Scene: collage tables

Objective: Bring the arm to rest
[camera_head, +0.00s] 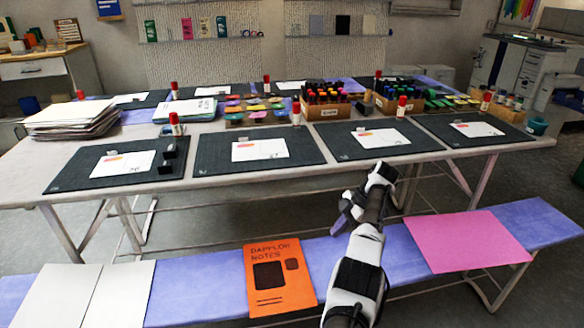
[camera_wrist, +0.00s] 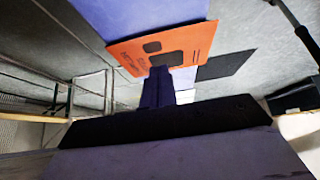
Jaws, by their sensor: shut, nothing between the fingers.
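My gripper (camera_head: 345,212) is at the end of my white and black arm, between the long table and the purple bench in the head view. Its fingers are shut and empty. In the wrist view the dark closed fingers (camera_wrist: 158,88) show in the middle, with an orange notebook (camera_wrist: 160,50) beyond them. In the head view the orange notebook (camera_head: 280,278) lies on the bench, left of my arm. I see no contact between my gripper and anything.
The purple bench (camera_head: 200,285) also bears a pink sheet (camera_head: 468,241) and white sheets (camera_head: 85,294). The long table (camera_head: 25,175) holds black mats (camera_head: 258,168), glue sticks, paper stacks (camera_head: 75,118) and a wooden marker box (camera_head: 328,112). Open floor shows under the table.

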